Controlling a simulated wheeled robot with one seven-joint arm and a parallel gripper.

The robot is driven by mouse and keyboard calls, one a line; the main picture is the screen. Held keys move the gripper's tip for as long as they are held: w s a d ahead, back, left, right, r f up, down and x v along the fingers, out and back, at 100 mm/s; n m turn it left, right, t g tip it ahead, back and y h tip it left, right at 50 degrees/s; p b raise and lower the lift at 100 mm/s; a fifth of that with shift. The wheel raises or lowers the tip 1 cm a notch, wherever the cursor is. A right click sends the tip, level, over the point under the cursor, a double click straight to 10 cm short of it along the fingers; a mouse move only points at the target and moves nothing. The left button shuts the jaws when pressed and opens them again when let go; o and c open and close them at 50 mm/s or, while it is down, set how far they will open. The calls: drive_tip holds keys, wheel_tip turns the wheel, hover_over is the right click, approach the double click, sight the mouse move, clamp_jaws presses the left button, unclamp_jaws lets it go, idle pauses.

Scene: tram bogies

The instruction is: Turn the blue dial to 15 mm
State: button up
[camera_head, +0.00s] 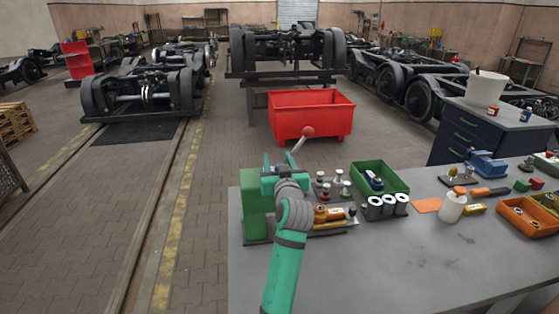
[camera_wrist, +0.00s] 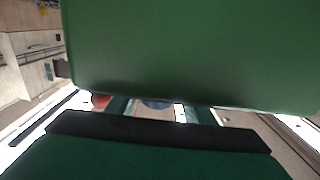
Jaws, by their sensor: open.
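The green machine (camera_head: 256,206) stands at the left end of the grey bench, with a lever ending in a red ball (camera_head: 307,132). My gripper (camera_head: 284,172) is open at the machine's upper part, and my arm covers much of its front. The blue dial cannot be made out in the head view. In the wrist view the machine's green body (camera_wrist: 195,50) fills the top, close to the camera. A small blue-grey rounded piece (camera_wrist: 157,104) shows below its edge; I cannot tell whether it is the dial. No scale reading is visible.
Right of the machine are small knobbed parts (camera_head: 342,187), a green bin (camera_head: 380,177) and grey cylinders (camera_head: 388,206). A white bottle (camera_head: 452,206) and an orange tray (camera_head: 528,215) are farther right. The bench's front middle (camera_head: 400,260) is clear. A red cart (camera_head: 311,113) stands behind.

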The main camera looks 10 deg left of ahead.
drive_tip(key=shift+d, duration=0.1)
drive_tip(key=shift+d, duration=0.1)
drive_tip(key=c, duration=1.1)
drive_tip(key=shift+o, duration=0.2)
drive_tip(key=shift+w+m+h, duration=0.1)
drive_tip(key=shift+m+h, duration=0.2)
drive_tip(key=shift+h, duration=0.1)
drive_tip(key=m+h, duration=0.2)
drive_tip(key=h, duration=0.1)
drive_tip(key=d+m+t+h, duration=0.1)
drive_tip(key=m+h, duration=0.1)
drive_tip(key=h, duration=0.1)
drive_tip(key=shift+w+d+r+h, duration=0.1)
drive_tip(key=shift+w+h, duration=0.05)
drive_tip(key=shift+h, duration=0.15)
drive_tip(key=shift+d+m+g+h, duration=0.15)
drive_tip(key=shift+d+m+h, duration=0.1)
drive_tip(key=shift+m+h, duration=0.65)
drive_tip(key=shift+d+m+g+h, duration=0.25)
drive_tip(key=shift+m+h, duration=0.3)
drive_tip(key=shift+h, duration=0.7)
drive_tip(key=shift+d+m+g+h, duration=0.1)
drive_tip(key=shift+d+m+h, duration=0.2)
drive_tip(key=shift+m+h, duration=0.6)
drive_tip(key=shift+d+h, duration=0.1)
drive_tip(key=shift+h, duration=0.15)
